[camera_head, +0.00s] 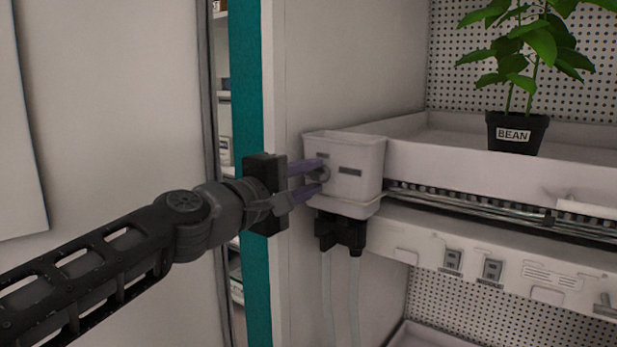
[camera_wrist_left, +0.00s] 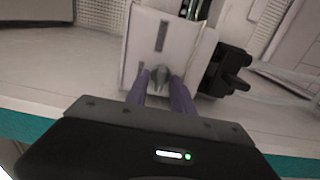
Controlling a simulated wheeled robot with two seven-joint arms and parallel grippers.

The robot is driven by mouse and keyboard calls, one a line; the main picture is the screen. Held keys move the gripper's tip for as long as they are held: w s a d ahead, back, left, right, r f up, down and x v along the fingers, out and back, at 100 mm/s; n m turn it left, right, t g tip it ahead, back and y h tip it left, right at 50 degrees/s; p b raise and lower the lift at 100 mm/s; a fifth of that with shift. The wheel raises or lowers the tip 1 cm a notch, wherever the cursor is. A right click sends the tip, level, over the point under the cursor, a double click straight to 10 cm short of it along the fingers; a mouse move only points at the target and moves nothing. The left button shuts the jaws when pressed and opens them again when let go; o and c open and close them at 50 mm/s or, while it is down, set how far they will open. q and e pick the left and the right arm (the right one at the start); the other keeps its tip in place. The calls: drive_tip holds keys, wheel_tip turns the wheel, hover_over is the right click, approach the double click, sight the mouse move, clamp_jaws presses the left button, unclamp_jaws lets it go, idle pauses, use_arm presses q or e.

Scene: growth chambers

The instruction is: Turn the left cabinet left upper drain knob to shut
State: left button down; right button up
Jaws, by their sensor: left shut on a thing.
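The drain knob (camera_wrist_left: 161,75) is a small grey knob on the front of a white drain box (camera_head: 356,188) at the left end of the upper shelf tray. My left gripper (camera_head: 322,178) comes in from the left, and its two purple fingers are shut on the knob. In the left wrist view the fingers (camera_wrist_left: 160,88) lie on either side of the knob, which shows between their tips. Dark slot marks show on the box front, above and beside the knob. My right gripper is not in view.
A bean plant in a black pot (camera_head: 516,133) stands on the white upper tray (camera_head: 450,172). A black fitting (camera_head: 341,232) with hanging tubes sits under the box. A teal cabinet edge (camera_head: 250,90) stands close behind my left wrist.

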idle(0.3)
use_arm(q)
drive_tip(key=c, duration=1.5)
unclamp_jaws()
drive_tip(key=b+v, duration=0.1)
drive_tip(key=v, duration=0.7)
drive_tip(key=shift+w, duration=0.1)
